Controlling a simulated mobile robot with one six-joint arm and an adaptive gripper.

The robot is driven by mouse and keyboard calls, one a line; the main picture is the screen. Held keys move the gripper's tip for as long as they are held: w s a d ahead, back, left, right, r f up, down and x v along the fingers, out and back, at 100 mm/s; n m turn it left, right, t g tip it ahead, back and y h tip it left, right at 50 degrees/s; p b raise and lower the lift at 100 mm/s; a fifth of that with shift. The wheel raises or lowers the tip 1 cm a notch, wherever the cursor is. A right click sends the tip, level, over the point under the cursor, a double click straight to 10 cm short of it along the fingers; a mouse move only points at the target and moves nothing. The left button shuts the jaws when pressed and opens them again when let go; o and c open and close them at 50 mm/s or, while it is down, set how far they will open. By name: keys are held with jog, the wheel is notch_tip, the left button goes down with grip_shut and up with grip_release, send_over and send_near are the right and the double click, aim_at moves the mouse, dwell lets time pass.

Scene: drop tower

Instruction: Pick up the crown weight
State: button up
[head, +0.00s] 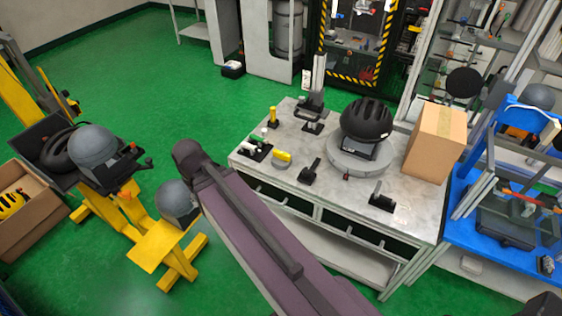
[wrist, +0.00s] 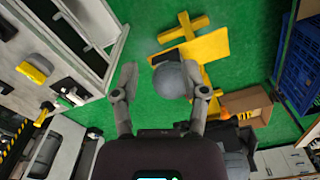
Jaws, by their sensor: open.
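I cannot tell for certain which object is the crown weight. On the workbench a yellow-topped piece (head: 282,156) lies near the left front part, and a slim yellow piece (head: 272,116) stands behind it. The wrist view also shows the yellow-topped piece (wrist: 34,72) at the far left. My gripper (wrist: 156,72) is open, its fingers spread, with nothing visibly held. It is off the bench's left side, over the yellow stand. A grey headform (wrist: 174,79) shows between and beyond the fingers. In the head view my arm hides the gripper.
The grey workbench (head: 400,217) carries a black helmet (head: 366,120) on a round base, several small black fixtures and a cardboard box (head: 435,142). A yellow stand (head: 160,250) bears the grey headform (head: 174,199). Another headform (head: 93,145) is at left. Green floor lies open behind.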

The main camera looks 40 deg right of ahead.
jog(key=shift+o, duration=1)
jog(key=w+d+f+m+t+y+b, duration=0.2)
jog(key=w+d+f+m+b, duration=0.15)
jog(key=d+m+b, duration=0.35)
jog(key=w+d+f+m+t+y+b, duration=0.1)
jog(key=w+d+f+m+y+b, duration=0.15)
jog(key=d+f+m+b, duration=0.4)
jog(key=w+d+f+m+t+y+b, duration=0.1)
jog(key=w+d+f+m+t+b, duration=0.2)
jog(key=d, duration=0.7)
jog(key=s+d+f+m+t+b, duration=0.1)
jog(key=d+m+b, duration=0.3)
jog(key=d, duration=0.4)
jog(key=s+d+f+m+t+b, duration=0.1)
jog(key=s+d+m+t+b, duration=0.1)
jog(key=d+m, duration=0.4)
jog(key=s+d+f+m+t+b, duration=0.1)
jog(key=d+m+b, duration=0.4)
jog(key=d, duration=0.7)
jog(key=f+t+b, duration=0.1)
jog(key=t, duration=0.1)
jog(key=shift+s+d+t, duration=0.25)
jog(key=shift+s+t, duration=0.05)
jog(key=shift+s, duration=0.05)
jog(key=shift+h, duration=0.25)
